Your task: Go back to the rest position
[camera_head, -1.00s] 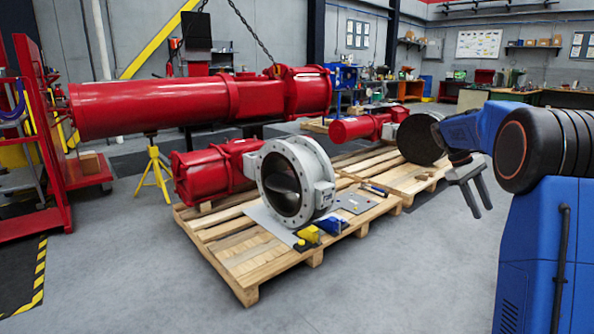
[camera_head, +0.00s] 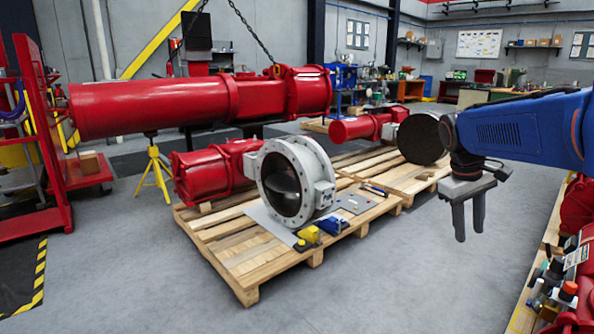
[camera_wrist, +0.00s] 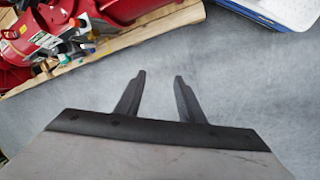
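My gripper (camera_head: 469,222) hangs from my blue arm at the right of the head view, pointing down over bare grey floor. Its two dark fingers are apart with nothing between them. The wrist view also shows both fingers (camera_wrist: 160,88) apart and empty above the floor. No object touches the gripper.
A wooden pallet (camera_head: 250,282) holds a grey valve body (camera_head: 327,200) and a red actuator (camera_head: 205,176). A long red cylinder (camera_head: 150,105) hangs on chains. Red equipment on a pallet stands at the right edge (camera_head: 580,208). Floor between is clear.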

